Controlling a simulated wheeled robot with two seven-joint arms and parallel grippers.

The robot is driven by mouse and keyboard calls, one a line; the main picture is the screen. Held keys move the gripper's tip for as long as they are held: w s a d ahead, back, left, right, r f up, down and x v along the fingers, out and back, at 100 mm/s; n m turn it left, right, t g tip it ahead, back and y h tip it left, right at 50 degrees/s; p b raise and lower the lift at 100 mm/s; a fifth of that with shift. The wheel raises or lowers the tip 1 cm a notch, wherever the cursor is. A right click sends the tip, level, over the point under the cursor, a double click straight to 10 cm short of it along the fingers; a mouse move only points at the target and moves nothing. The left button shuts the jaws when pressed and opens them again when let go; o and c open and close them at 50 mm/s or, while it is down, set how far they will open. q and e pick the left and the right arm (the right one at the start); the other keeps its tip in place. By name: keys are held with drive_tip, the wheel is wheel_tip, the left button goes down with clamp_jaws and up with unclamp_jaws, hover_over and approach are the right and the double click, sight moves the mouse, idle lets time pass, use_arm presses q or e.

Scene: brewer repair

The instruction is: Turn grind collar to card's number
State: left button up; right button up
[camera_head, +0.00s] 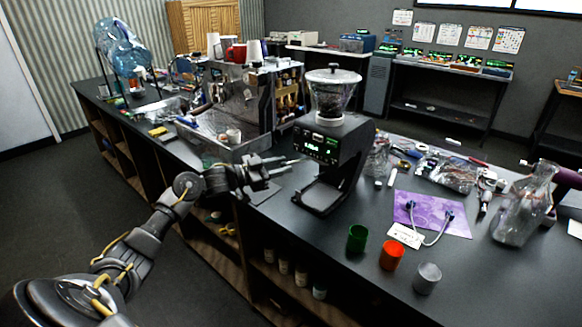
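The black coffee grinder (340,150) stands upright on the dark counter, with a lit green display on its front. A clear hopper (332,90) with a pale lid and dark contents sits on top. My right gripper does not show.
A blue-ended cable lies on the purple mat (455,212). A glass flask (525,205) stands at right. An espresso machine (243,105) is behind left. Small parts clutter the counter right of the grinder.

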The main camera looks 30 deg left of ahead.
use_arm(q)
drive_tip(key=b+v, duration=0.1)
drive_tip(key=v, duration=0.5)
drive_tip(key=shift+s, duration=0.2)
